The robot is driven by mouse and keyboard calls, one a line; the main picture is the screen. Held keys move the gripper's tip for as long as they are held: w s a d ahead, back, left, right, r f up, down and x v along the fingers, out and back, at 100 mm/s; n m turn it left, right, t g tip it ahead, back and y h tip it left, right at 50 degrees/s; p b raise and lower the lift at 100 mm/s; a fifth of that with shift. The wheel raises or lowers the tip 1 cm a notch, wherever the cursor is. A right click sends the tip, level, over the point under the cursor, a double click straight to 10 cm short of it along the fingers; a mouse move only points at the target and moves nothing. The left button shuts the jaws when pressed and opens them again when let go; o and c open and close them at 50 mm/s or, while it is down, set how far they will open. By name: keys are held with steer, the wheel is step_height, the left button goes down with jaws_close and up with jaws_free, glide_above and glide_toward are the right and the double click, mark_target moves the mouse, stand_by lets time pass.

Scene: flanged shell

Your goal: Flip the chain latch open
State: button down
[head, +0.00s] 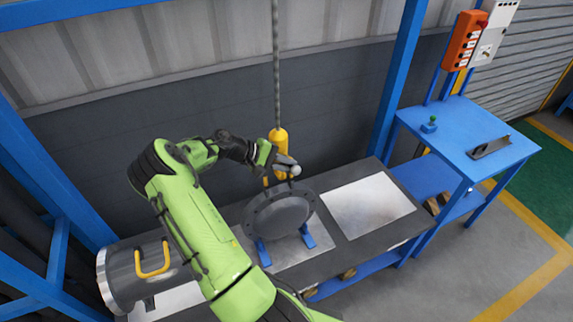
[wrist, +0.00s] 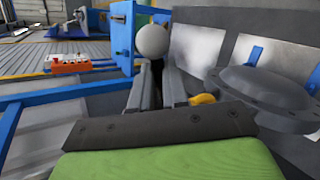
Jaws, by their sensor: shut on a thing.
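A chain (head: 275,70) hangs down to a yellow hoist block (head: 278,138) above the bench. My gripper (head: 284,164) is beside the lower end of this block. A pale ball (head: 295,171) shows at its fingertips. In the wrist view the ball (wrist: 152,40) sits just beyond my two grey fingers (wrist: 157,88), with a dark stem below it between them. The fingers are shut on this ball-ended lever, which seems to be the chain latch. A bit of yellow (wrist: 203,99) shows beside the right finger. The rest of the latch is hidden by my gripper.
A grey flanged shell (head: 280,212) stands on blue supports (head: 307,236) just below my gripper; it also shows in the wrist view (wrist: 265,90). A grey cylinder with a yellow handle (head: 152,260) lies at left. A blue table (head: 465,135) and blue posts (head: 398,80) stand right.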

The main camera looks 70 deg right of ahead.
steer(key=c, duration=1.1)
jaws_free()
steer(key=shift+w, duration=0.1)
steer(key=v, duration=1.5)
steer(key=shift+w+a+r+b, duration=0.15)
steer(key=shift+w+r+b, duration=0.1)
steer(key=shift+b, duration=0.15)
